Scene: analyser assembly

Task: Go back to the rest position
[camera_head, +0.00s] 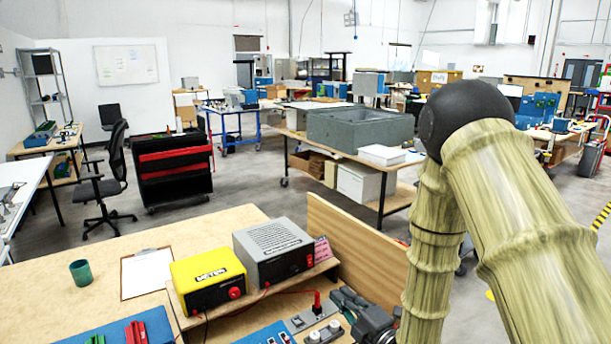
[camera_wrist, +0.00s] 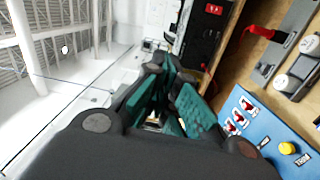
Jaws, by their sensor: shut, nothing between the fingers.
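My gripper (camera_wrist: 172,88) shows in the wrist view with its dark fingers and teal pads brought together and nothing held between them. In the head view its dark body (camera_head: 368,318) is low, right of centre, above the right side of the workbench (camera_head: 237,220). My arm comes down to it from the right. In the wrist view, a blue panel (camera_wrist: 262,127) with red-and-white switches and a yellow button lies to the right of the fingers, apart from them.
A yellow meter box (camera_head: 207,279) and a grey box (camera_head: 273,252) stand on a small wooden shelf. A wooden divider (camera_head: 357,244) rises right of them. A clipboard (camera_head: 147,272) and green cup (camera_head: 81,272) sit to the left, with bare bench around them.

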